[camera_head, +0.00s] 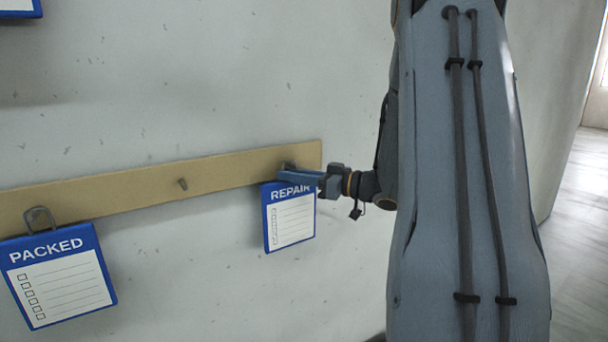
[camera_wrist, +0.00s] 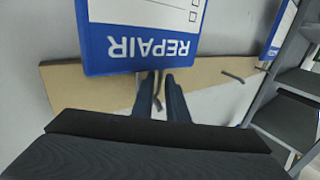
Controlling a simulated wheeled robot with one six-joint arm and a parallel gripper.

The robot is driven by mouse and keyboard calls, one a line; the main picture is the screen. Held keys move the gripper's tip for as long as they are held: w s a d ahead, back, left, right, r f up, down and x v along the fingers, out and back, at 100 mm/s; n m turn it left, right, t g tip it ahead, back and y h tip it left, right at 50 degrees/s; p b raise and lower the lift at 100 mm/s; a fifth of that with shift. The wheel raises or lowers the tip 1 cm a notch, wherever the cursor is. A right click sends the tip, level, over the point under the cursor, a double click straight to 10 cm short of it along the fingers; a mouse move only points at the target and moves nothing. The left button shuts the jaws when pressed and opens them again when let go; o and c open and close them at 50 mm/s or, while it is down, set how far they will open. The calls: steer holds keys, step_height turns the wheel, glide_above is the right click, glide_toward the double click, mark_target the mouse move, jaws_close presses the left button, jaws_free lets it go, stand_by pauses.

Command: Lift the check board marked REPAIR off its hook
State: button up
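The check board marked REPAIR (camera_head: 290,222) is blue with a white checklist sheet. It hangs at the right end of the tan rail (camera_head: 110,194) in the head view. It also shows upside down at the top of the wrist view (camera_wrist: 140,38). My gripper (camera_head: 285,176) reaches in from the right at the board's top edge, in front of the rail. In the wrist view its two fingers (camera_wrist: 160,88) stand slightly apart at the board's top edge, with a thin dark piece between them. Whether they press on the board's hanger is unclear; hanger and hook are mostly hidden.
A second board marked PACKED (camera_head: 60,277) hangs by a wire loop at the rail's left. Part of another blue board (camera_head: 20,8) shows at top left. The wall below the rail is clear between the boards.

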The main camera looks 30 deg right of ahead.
steer(key=shift+w+a, duration=0.1)
steer(key=shift+w, duration=0.1)
jaws_close()
steer(key=shift+r+p, duration=0.5)
steer(key=shift+p, duration=0.05)
